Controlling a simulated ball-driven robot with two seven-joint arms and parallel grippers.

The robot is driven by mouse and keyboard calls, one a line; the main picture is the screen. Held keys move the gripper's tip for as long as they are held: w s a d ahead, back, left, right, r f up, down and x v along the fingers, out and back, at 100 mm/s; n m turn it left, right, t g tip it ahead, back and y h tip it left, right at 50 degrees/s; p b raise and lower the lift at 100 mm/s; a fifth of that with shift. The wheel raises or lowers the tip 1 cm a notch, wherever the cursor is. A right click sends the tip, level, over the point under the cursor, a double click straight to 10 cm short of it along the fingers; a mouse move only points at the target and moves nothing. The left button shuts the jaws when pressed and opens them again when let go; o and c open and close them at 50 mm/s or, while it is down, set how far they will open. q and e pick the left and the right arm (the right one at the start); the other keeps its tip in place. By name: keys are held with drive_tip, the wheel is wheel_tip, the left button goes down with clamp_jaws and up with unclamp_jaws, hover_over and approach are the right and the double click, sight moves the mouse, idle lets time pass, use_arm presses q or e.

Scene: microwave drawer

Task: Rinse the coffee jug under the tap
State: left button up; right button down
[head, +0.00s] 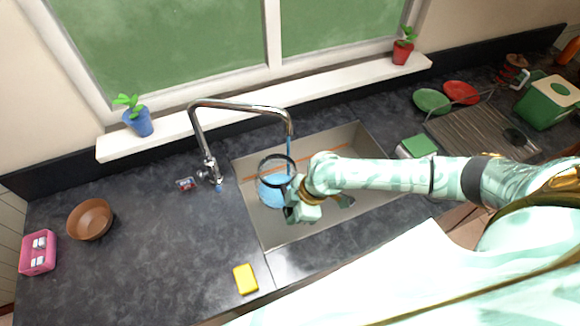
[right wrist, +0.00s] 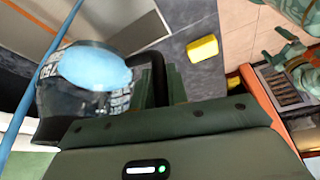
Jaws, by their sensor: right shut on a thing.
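The coffee jug (head: 271,190) is a clear glass jug with a dark rim, held over the sink (head: 345,140). Light blue water shows in it, also in the right wrist view (right wrist: 95,68). My right gripper (head: 297,208) is shut on the jug's dark handle (right wrist: 152,78). The chrome tap (head: 203,135) arches over the sink from the left. A blue water stream (head: 290,150) falls from its spout, near the jug's rim on the gripper side. In the right wrist view the stream (right wrist: 45,75) passes left of the jug. I cannot tell whether it enters the jug.
A yellow sponge (head: 245,279) lies at the counter's front edge. A brown bowl (head: 90,219) and pink box (head: 38,252) stand at left. A drainboard (head: 475,130) with green and red plates is at right. The counter left of the sink is mostly clear.

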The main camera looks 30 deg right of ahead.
drive_tip(key=s+a+r+p, duration=0.2)
drive_tip(key=a+r, duration=0.2)
drive_tip(key=shift+s, duration=0.4)
